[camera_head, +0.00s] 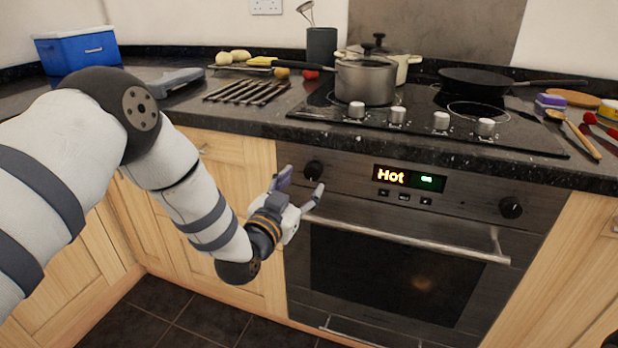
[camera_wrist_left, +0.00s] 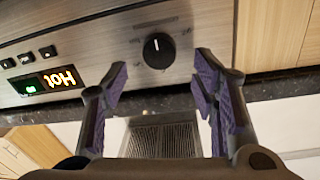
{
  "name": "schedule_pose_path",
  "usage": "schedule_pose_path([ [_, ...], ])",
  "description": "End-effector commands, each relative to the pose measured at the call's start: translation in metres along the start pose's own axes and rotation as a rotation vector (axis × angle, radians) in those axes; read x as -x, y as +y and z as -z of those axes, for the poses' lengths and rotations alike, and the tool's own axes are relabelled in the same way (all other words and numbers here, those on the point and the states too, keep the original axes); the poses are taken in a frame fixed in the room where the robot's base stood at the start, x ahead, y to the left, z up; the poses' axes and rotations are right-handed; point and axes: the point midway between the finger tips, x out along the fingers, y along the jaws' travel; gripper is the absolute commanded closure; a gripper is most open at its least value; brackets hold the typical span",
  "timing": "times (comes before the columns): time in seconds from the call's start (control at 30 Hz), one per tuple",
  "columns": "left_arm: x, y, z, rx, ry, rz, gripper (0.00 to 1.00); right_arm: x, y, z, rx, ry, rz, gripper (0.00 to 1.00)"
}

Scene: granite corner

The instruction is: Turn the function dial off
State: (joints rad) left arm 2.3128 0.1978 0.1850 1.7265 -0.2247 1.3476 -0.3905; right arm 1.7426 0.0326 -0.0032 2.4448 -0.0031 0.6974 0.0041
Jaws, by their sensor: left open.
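The oven's left dial (camera_head: 313,170) is a round black knob on the dark metal control panel, left of the display. It also shows in the left wrist view (camera_wrist_left: 158,50), with a white pointer line and small marks around it. A second black dial (camera_head: 511,207) sits at the panel's right end; I cannot tell from labels which is the function dial. My left gripper (camera_head: 300,186) is open and empty just in front of the left dial. In the left wrist view its purple-padded fingers (camera_wrist_left: 158,84) are spread, with the dial between and beyond them, apparently untouched.
The lit display (camera_head: 408,178) reads "Hot", with small buttons below it. The oven door handle (camera_head: 400,234) runs below the panel. The worktop edge overhangs above. Hob knobs (camera_head: 397,115) and a saucepan (camera_head: 365,82) are on top. Space before the oven door is clear.

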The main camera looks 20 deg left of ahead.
Motion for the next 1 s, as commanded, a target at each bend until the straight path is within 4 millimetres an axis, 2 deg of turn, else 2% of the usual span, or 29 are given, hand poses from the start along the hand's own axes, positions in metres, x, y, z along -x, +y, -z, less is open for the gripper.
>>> schedule_pose_path([
  [0.1,-0.024,0.000,-0.003,-0.001,-0.001,0.000,0.47,-0.006,0.000,-0.002,0.001,-0.012,-0.001,1.00],
  [0.2,-0.036,0.001,-0.002,0.000,-0.001,-0.001,0.47,-0.008,0.000,-0.002,0.001,-0.016,-0.001,1.00],
  [0.53,-0.043,0.000,0.000,0.000,-0.001,-0.001,0.47,-0.008,0.000,-0.002,0.001,-0.017,-0.001,1.00],
  [0.73,-0.042,0.000,0.000,0.000,-0.001,-0.001,0.92,-0.008,0.000,-0.002,0.001,-0.016,-0.001,1.00],
  [0.77,-0.042,0.000,0.000,0.000,-0.001,-0.001,0.95,-0.008,0.000,-0.002,0.001,-0.016,-0.001,1.00],
  [1.0,-0.042,0.000,0.000,0.015,-0.001,0.000,0.95,-0.008,0.000,-0.002,0.001,-0.016,-0.001,1.00],
])
